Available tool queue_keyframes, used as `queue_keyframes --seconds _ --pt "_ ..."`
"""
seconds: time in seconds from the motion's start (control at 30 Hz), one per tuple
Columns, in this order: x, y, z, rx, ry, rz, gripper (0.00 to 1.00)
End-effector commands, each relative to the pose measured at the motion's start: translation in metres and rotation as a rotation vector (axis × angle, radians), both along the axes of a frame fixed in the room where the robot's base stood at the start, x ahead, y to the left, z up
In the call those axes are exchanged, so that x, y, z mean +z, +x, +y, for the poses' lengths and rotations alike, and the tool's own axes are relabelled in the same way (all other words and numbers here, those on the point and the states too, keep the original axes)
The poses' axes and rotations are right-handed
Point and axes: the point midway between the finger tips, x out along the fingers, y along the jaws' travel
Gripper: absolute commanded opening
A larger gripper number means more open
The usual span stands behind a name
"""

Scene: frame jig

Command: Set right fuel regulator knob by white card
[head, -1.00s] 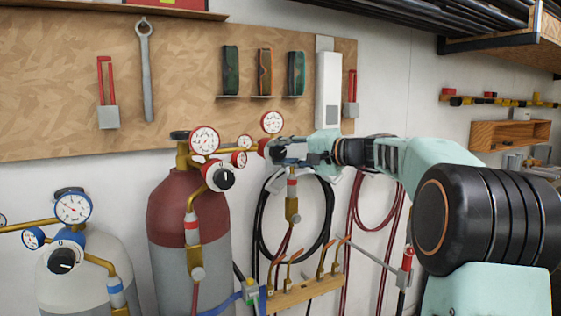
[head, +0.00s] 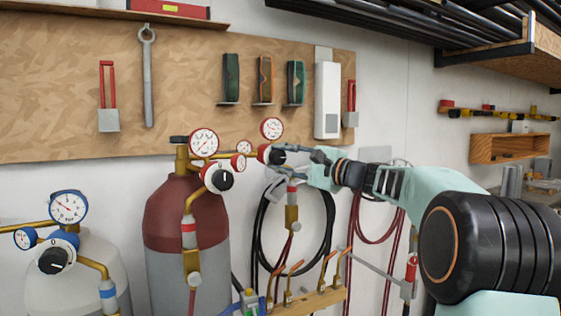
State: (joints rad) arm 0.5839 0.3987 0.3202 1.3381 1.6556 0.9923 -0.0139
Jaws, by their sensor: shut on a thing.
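The right fuel regulator has a red body and a black knob (head: 276,157), with a round white gauge (head: 272,128) above it. My gripper (head: 286,156) reaches in from the right, and its slim dark fingers are shut on the knob. The fingers hide part of the knob, and its pointer cannot be made out. The left fuel regulator on the maroon cylinder has a black knob with a white mark (head: 222,180). No white card can be made out for certain; a tall white box (head: 327,100) hangs on the board above.
A maroon and grey cylinder (head: 187,225) stands at left centre, and a pale cylinder (head: 75,280) with a blue regulator (head: 58,250) is further left. A black hose coil (head: 330,220) hangs below my gripper. A brass manifold (head: 305,300) is at the bottom.

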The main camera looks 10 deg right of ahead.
Motion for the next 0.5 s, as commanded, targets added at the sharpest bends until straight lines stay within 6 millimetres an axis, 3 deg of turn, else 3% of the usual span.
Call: queue_keyframes --seconds 0.37,0.4,0.5 --pt "-0.0006 0.0001 -0.0003 -0.001 0.003 0.003 0.05" --pt "-0.0006 0.0001 -0.0003 -0.001 0.004 0.002 0.32" --pt "-0.0005 0.0001 -0.0003 -0.001 0.004 0.002 0.43"
